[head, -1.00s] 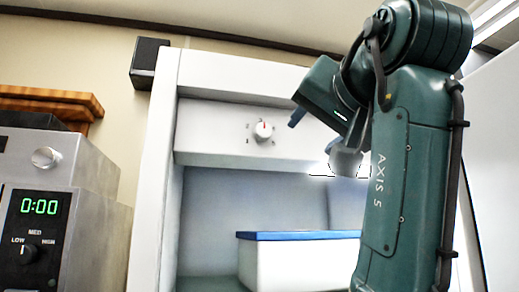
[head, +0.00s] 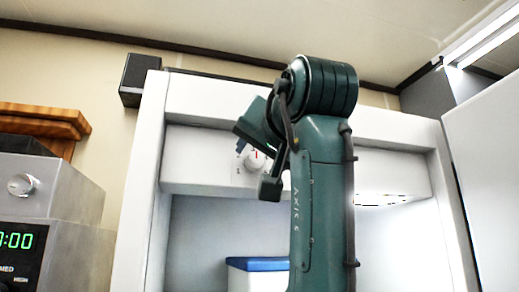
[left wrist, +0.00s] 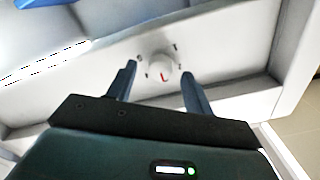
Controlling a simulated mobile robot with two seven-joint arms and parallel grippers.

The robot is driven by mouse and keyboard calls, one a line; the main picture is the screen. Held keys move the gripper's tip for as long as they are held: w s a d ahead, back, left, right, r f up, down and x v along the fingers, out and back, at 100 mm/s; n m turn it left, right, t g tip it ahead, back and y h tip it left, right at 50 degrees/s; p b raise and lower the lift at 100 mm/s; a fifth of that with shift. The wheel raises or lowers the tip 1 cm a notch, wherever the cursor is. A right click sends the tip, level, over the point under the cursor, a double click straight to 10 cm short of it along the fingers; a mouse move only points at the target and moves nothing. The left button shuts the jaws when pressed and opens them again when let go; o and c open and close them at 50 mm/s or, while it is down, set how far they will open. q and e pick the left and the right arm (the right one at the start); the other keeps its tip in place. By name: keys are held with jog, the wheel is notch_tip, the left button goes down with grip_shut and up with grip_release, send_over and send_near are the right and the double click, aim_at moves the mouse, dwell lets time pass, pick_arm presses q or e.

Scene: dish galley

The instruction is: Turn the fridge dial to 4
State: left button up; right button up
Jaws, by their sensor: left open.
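The fridge dial (head: 252,161) is a small white knob with a red mark on the panel above the fridge compartment. It is partly hidden behind my left arm. My left gripper (head: 256,168) is in front of the dial. In the left wrist view the dial (left wrist: 159,62) shows between the two open fingers of my gripper (left wrist: 160,70), a little beyond their tips and apparently apart from them. The red mark sits near the top of the dial in the head view. Small scale marks surround it, mostly too small to read. My right gripper is not in view.
The open white fridge (head: 150,190) holds a white box with a blue lid (head: 258,264). Its door (head: 490,160) stands open at the right. A metal appliance with a green display (head: 16,240) stands at the left. A dark box (head: 138,80) is on the wall.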

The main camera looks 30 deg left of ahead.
pick_arm(q)
jog(key=shift+w+a, duration=0.35)
jog(key=shift+a, duration=0.1)
jog(key=c, duration=1)
jog(key=shift+o, duration=0.2)
